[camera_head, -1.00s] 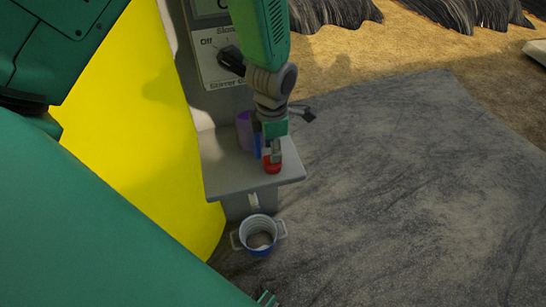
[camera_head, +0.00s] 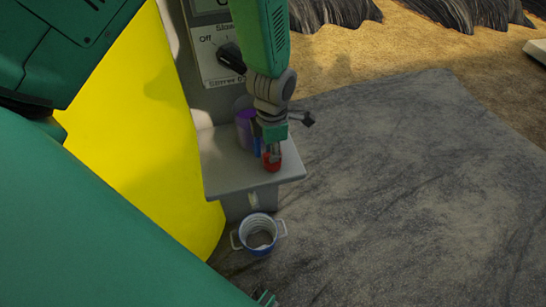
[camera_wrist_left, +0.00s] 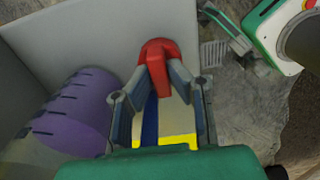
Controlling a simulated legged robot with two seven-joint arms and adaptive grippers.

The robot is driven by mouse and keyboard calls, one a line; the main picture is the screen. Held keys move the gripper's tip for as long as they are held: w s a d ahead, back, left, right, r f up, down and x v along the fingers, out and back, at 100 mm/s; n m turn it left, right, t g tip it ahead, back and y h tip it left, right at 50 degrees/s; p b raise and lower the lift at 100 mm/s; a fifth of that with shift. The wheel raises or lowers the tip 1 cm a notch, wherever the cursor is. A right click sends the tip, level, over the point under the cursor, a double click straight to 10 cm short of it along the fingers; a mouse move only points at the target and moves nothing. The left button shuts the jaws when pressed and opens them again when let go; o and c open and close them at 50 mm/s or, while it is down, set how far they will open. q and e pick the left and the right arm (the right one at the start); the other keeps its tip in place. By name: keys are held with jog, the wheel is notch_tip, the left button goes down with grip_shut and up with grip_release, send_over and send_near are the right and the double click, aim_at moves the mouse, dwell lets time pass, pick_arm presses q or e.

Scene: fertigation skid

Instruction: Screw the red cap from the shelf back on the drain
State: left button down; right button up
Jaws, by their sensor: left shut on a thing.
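The red cap (camera_head: 271,163) is at the front right part of the grey shelf (camera_head: 228,178); I cannot tell whether it still touches the shelf. My left gripper (camera_head: 273,150) reaches down from above and is shut on the cap. In the left wrist view the red cap (camera_wrist_left: 158,58) sits between the fingertips of my left gripper (camera_wrist_left: 165,75), with a raised bar across its top. I cannot make out the drain in either view.
A purple cylinder (camera_head: 243,130) stands on the shelf just left of the gripper, with a blue item beside it. A panel with a black knob (camera_head: 231,58) rises behind. A two-handled pot (camera_head: 258,234) stands on the ground below. A yellow tank (camera_head: 150,130) is left; right is open ground.

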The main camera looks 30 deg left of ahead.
pick_arm(q)
jog(key=shift+r+p, duration=2.1)
jog(key=shift+r, duration=0.2)
jog(key=shift+f, duration=0.1)
